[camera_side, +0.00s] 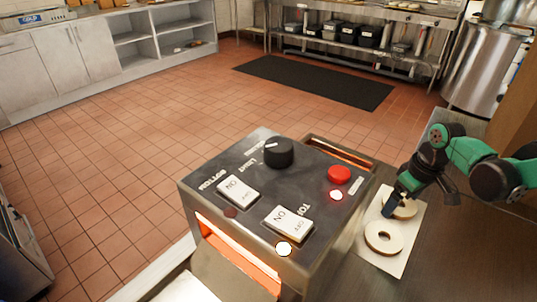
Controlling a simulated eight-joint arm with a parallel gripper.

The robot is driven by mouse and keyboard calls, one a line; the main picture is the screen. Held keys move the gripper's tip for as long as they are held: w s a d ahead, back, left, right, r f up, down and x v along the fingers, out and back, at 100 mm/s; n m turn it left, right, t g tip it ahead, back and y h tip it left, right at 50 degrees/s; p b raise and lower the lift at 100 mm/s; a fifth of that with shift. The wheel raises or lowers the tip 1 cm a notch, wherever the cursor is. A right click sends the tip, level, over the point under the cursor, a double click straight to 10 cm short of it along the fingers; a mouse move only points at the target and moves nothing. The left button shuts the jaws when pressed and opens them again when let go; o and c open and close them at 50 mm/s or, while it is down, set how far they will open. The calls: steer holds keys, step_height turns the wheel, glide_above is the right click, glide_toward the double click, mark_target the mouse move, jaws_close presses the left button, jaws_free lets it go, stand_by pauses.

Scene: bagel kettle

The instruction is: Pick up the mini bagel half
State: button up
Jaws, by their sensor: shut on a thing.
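Two pale, ring-shaped mini bagel halves are on a light rectangular board (372,258) to the right of the toaster. The nearer bagel half (372,243) lies flat with its hole showing. The farther bagel half (405,211) is partly hidden by my gripper (388,208). My dark gripper, on the green and black arm, reaches down from the right and is shut on the farther bagel half at its left side. The view is too small to tell whether that half is clear of the board.
A metal toaster (240,225) with switches, a black knob (279,152) and a red button (339,174) stands close left of the board. Its openings glow orange. Dark counter (440,265) lies free to the right of the board.

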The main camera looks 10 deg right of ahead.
steer(key=shift+r, duration=0.15)
step_height(320, 180, up, 20)
stand_by(0.4)
steer(key=w+a+f+m, duration=0.2)
steer(key=a+m, duration=0.2)
steer(key=w+a+f+m+h, duration=0.1)
steer(key=w+a+m, duration=0.1)
steer(key=a+m, duration=0.2)
steer(key=w+a+f+m, duration=0.1)
steer(key=a+f+m, duration=0.1)
steer(key=a+m, duration=0.3)
steer(key=shift+w+a+f+h, duration=0.3)
steer(key=shift+w+a, duration=0.1)
steer(key=shift+a+f, duration=0.2)
steer(key=shift+f, duration=2.65)
